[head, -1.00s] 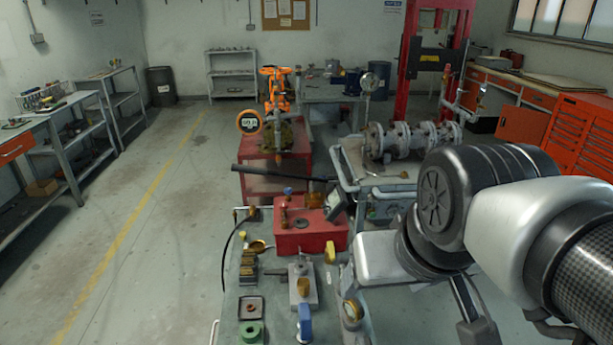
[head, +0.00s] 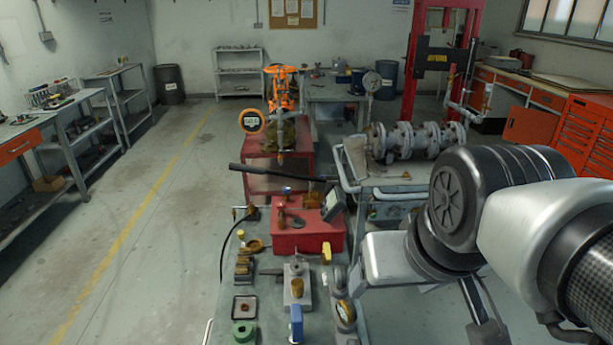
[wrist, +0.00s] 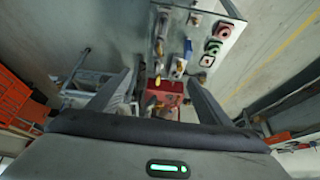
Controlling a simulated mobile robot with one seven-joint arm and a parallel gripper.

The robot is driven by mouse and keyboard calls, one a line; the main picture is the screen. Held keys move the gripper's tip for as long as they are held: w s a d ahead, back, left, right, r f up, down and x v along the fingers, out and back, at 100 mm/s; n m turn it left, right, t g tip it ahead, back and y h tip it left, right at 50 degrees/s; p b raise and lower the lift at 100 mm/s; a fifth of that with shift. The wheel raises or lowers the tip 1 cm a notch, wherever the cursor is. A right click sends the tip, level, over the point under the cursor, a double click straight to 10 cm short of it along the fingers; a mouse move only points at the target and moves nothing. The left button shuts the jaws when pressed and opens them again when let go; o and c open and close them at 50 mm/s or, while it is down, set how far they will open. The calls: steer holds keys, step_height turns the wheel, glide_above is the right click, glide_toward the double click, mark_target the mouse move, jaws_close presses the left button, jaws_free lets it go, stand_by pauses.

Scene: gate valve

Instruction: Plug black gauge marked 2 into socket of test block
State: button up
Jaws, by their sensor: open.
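A grey metal block (head: 291,299) with a brass-coloured fitting (head: 297,287) stands on the near bench; it may be the test block, but no label is readable. Round gauge-like parts lie along the bench's right edge, one with a pale face (head: 345,312) and a darker one (head: 340,278). I cannot read a mark 2 on any of them. My gripper (wrist: 160,75) is open and empty in the wrist view, its two fingers spread, with the bench well beyond them. In the head view, the forearm and wrist are at the right and the fingertips are not clear.
A red box (head: 292,240) with a dark bar above it sits at the bench's far end. A blue-handled part (head: 296,322), a green ring (head: 244,331) and a square tray (head: 245,307) are near the front. A cart with flanged pipe (head: 415,140) stands beyond. Floor at left is clear.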

steer(key=shift+w+f, duration=0.1)
steer(key=c, duration=0.4)
steer(key=shift+t, duration=0.6)
steer(key=w+b+x, duration=0.1)
steer(key=b+x, duration=0.1)
steer(key=x, duration=0.3)
steer(key=r+b+x, duration=0.1)
steer(key=b+x, duration=0.1)
steer(key=x, duration=0.3)
steer(key=w+b+x, duration=0.1)
steer(key=b+x, duration=0.1)
steer(key=x, duration=0.2)
steer(key=shift+w+d, duration=0.15)
steer(key=shift+w, duration=0.4)
steer(key=c, duration=0.3)
steer(key=t+b, duration=0.2)
steer(key=b, duration=0.4)
glide_toward(342, 276)
steer(key=b+x, duration=0.1)
steer(key=x, duration=0.5)
steer(key=shift+d+f, duration=0.1)
steer(key=shift+f, duration=0.2)
steer(key=shift+b+x, duration=0.45)
steer(key=shift+x, duration=2.7)
